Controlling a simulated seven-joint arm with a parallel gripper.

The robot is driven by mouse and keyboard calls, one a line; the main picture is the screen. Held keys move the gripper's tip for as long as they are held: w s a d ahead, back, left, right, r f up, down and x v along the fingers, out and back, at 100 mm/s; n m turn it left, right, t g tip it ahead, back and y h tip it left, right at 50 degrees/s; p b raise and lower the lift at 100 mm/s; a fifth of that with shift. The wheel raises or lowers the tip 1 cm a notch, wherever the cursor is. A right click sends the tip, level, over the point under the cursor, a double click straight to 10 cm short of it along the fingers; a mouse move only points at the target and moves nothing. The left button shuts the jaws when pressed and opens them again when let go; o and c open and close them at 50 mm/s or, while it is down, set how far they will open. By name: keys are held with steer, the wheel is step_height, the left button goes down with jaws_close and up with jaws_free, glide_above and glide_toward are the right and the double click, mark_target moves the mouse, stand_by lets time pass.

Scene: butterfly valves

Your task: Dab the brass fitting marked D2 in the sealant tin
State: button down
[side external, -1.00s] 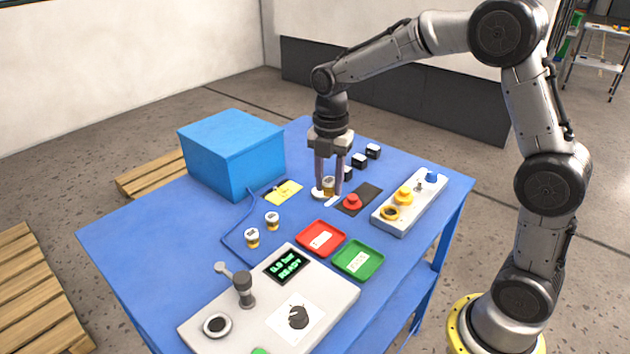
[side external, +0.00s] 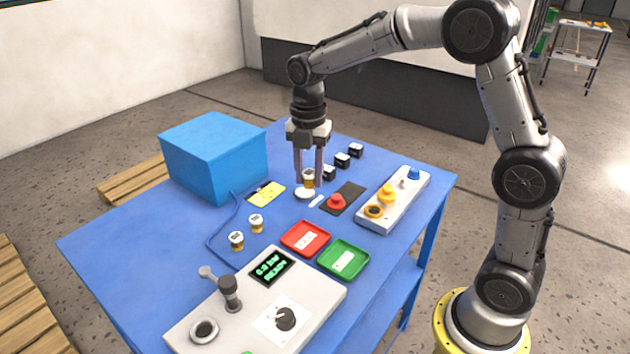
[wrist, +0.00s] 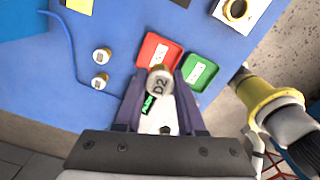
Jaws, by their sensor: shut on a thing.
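My gripper (side external: 309,182) is shut on a brass fitting (side external: 309,175) with a white top. In the wrist view the top of this fitting (wrist: 160,82) reads D2, between my two fingers (wrist: 157,94). The fitting looks upright. A small round white thing (side external: 304,194), which looks like the sealant tin, sits on the blue table just below the fitting in the side view. The fitting seems slightly above it, but I cannot tell the exact gap. The tin cannot be made out in the wrist view.
Two other fittings (side external: 237,240) (side external: 256,223) stand at the left. Red (side external: 305,238) and green (side external: 344,259) trays lie in front. A red button (side external: 337,201), a grey fixture (side external: 397,200), black blocks (side external: 342,160) and a blue box (side external: 213,157) surround my gripper.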

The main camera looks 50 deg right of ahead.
steer(key=w+d+f, duration=0.1)
steer(key=w+d, duration=0.4)
steer(key=w, duration=0.2)
glide_above(305, 192)
step_height(305, 192, down, 6)
steer(key=r, duration=0.1)
steer(key=shift+m, duration=0.4)
steer(key=shift+a+f, duration=0.1)
steer(key=shift+f, duration=2.95)
steer(key=shift+f, duration=0.55)
step_height(305, 192, up, 7)
